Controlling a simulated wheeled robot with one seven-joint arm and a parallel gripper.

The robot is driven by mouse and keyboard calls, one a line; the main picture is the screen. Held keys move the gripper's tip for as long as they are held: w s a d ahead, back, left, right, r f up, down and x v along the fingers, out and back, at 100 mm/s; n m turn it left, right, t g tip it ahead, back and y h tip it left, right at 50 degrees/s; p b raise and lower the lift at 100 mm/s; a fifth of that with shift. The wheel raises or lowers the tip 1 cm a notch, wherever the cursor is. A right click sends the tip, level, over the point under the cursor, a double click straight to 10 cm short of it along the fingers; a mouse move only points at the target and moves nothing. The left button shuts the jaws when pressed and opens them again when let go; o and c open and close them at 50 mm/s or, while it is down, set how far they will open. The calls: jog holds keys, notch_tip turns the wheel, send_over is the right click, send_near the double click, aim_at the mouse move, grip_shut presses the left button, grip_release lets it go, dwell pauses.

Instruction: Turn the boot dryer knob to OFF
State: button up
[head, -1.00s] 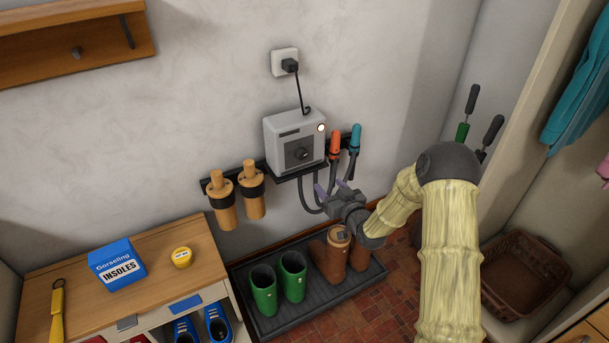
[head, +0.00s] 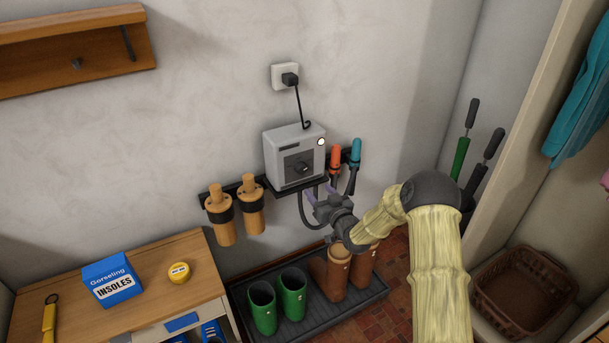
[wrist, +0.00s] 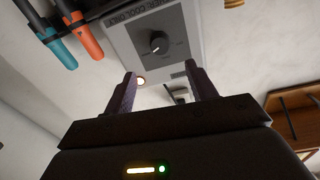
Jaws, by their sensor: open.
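The boot dryer (head: 287,148) is a pale grey box on the wall, with a lit round lamp at its upper right in the head view. Its dark knob (head: 301,168) sits on a grey front panel; it also shows in the wrist view as a black knob (wrist: 158,42) with a pale pointer mark. The lettering around the knob is too small to read. My gripper (head: 318,198) is just below and in front of the dryer. In the wrist view my gripper's (wrist: 160,88) two fingers stand apart with nothing between them, and the knob lies beyond their tips.
An orange nozzle (head: 335,158) and a teal nozzle (head: 355,152) hang right of the dryer. Wooden boot shapers (head: 250,205) hang at its left. Below, green boots (head: 292,292) and brown boots (head: 333,272) stand on a dark tray (head: 312,316). A black cord rises to the outlet (head: 285,76).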

aim_at(303, 171)
jog(key=b+x, duration=0.2)
jog(key=x, duration=0.9)
jog(key=shift+w+a, duration=0.2)
jog(key=shift+w, duration=0.05)
jog(key=c, duration=1)
